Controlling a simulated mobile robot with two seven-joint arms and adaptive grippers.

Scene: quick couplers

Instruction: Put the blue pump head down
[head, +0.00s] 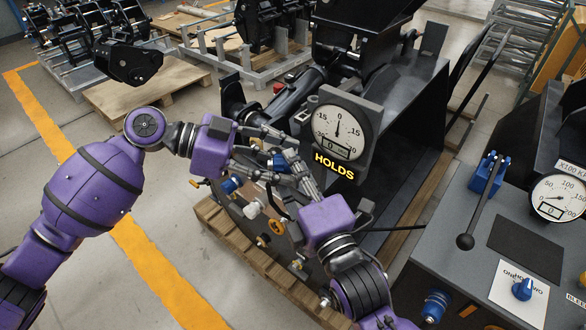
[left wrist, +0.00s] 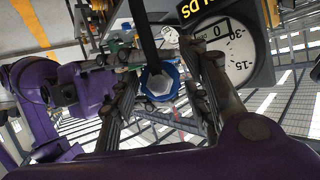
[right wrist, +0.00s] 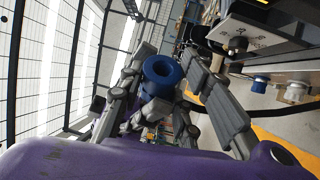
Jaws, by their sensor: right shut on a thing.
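The blue pump head (right wrist: 162,76) is a blue cylinder with a round hole, between the fingers of my right gripper (right wrist: 165,62) in the right wrist view. In the head view a bit of blue (head: 286,161) shows between both hands, mostly hidden by fingers. My right gripper (head: 308,178) is shut on it, above the plate with couplers. My left gripper (head: 287,140) is close beside it, fingers apart. In the left wrist view a blue hexagonal part (left wrist: 160,80) with a pale face sits between the spread fingers of my left gripper (left wrist: 162,52); I cannot tell whether it is the same part.
A dial gauge (head: 339,126) reading about zero, with a HOLDS sign, stands just behind the hands. Another blue part (head: 230,185) sits on the coupler plate at left. A console (head: 470,285) with a black lever and blue knob stands at right. A pallet (head: 255,268) edges the front.

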